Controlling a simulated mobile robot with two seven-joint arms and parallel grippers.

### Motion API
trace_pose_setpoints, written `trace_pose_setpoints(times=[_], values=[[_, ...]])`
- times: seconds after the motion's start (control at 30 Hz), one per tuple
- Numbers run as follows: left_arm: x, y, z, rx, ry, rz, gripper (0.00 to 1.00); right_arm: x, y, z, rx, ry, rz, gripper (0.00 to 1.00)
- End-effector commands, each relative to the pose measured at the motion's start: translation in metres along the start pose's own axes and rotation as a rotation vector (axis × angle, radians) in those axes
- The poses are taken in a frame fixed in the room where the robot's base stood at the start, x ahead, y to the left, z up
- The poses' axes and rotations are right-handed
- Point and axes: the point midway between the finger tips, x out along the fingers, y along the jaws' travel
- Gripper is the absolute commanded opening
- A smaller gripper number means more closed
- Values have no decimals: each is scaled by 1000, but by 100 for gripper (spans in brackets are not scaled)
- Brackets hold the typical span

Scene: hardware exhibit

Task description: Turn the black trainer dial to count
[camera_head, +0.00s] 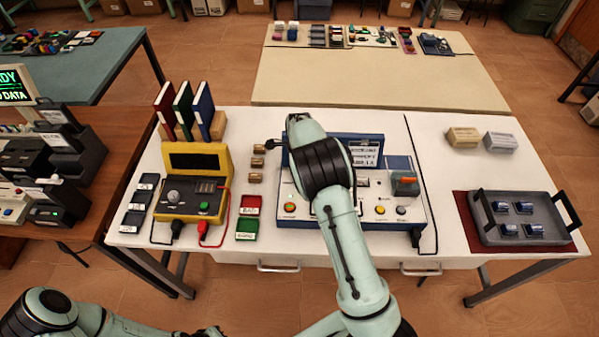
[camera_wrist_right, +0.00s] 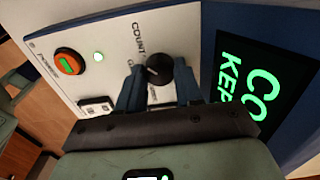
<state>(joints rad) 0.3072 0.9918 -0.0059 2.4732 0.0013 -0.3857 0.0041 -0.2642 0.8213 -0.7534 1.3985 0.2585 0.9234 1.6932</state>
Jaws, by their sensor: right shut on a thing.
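The black dial (camera_wrist_right: 158,67) is on the white trainer panel (camera_wrist_right: 190,35) in the right wrist view. The word COUNT is printed beside it; another label is partly hidden. My right gripper (camera_wrist_right: 157,84) is shut on the dial, with one dark blue finger on each side. In the head view the blue and white trainer (camera_head: 377,213) stands mid-table; my right arm covers the dial and the gripper there. A dark screen (camera_wrist_right: 262,90) beside the dial shows green letters "CO" and "KEP", cut off. My left gripper is outside the view.
On the panel are a lit green button in an orange ring (camera_wrist_right: 68,61) and a small green light (camera_wrist_right: 99,56). A yellow meter (camera_head: 190,208) and small red and green trays (camera_head: 248,229) stand left. A grey tray (camera_head: 515,236) with several blue parts is right.

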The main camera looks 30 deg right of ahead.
Motion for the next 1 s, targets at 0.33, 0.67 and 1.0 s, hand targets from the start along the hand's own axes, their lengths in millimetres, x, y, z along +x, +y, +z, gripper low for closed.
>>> trace_pose_setpoints(times=[0.33, 0.67, 1.0], values=[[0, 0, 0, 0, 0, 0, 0, 1, 1, 1, 32, -1, 3, 5], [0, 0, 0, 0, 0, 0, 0, 1, 1, 1, 31, -1, 3, 61], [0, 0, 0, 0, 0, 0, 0, -3, 0, 0, 30, -1, 0, 61]])
